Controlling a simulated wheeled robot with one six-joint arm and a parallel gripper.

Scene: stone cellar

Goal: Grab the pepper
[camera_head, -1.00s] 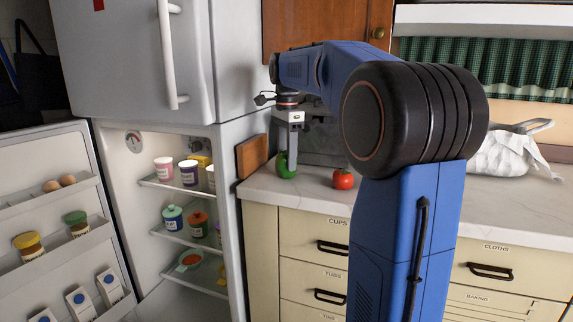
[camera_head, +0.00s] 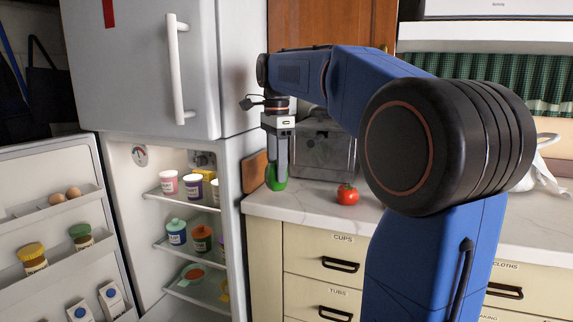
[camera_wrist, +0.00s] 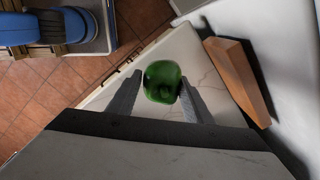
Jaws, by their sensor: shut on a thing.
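The green pepper (camera_head: 277,177) is between the fingers of my gripper (camera_head: 276,172), at the left end of the counter. In the wrist view the pepper (camera_wrist: 162,82) sits between the two fingertips of my gripper (camera_wrist: 160,92), with a finger against each side. My gripper is shut on it and points down. The pepper appears at or just above the counter top; I cannot tell whether it touches. The fingers hide part of its sides.
A red tomato (camera_head: 347,194) stands on the counter (camera_head: 315,205) to the right. A wooden board (camera_head: 254,171) leans by the fridge. A clear container (camera_head: 325,150) is behind. The open fridge (camera_head: 170,140) at left holds several jars. A white bag (camera_head: 545,165) lies far right.

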